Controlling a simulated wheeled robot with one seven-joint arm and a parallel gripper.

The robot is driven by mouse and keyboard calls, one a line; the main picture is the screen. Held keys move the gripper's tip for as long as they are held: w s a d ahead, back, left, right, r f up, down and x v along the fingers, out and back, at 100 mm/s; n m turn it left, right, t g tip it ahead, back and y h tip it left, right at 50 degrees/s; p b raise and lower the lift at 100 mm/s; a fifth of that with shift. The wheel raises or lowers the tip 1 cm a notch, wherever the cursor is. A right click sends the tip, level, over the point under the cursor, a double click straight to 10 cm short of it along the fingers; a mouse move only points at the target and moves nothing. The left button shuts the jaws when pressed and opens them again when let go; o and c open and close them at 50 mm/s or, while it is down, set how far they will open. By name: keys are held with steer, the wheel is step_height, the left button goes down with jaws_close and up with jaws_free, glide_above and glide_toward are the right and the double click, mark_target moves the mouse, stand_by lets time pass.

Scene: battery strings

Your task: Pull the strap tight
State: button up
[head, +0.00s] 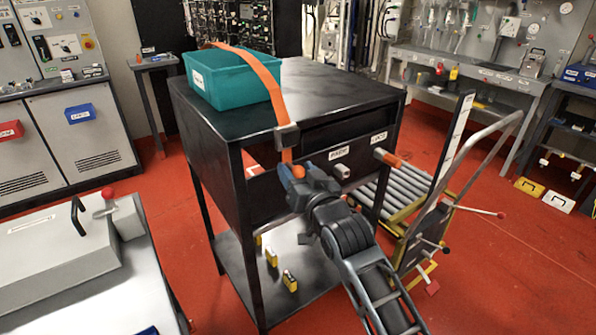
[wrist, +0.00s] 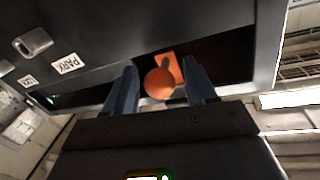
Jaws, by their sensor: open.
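An orange strap (head: 262,75) runs over a teal bin (head: 232,82) on a black table (head: 330,82). It passes down to a dark buckle (head: 287,136) at the table's front edge. The strap's short tail (head: 287,156) hangs below the buckle and ends in an orange ball, which shows in the wrist view (wrist: 159,84). My gripper (head: 293,174) is at the tail's end, below the buckle. In the wrist view its open blue fingers (wrist: 161,90) stand either side of the ball, with dark gaps visible beside it. The ball is mostly hidden by my gripper in the head view.
Small yellow-black blocks (head: 289,281) stand on the lower shelf. A roller cart (head: 440,190) stands at right.

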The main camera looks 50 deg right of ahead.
jaws_close()
stand_by(0.5)
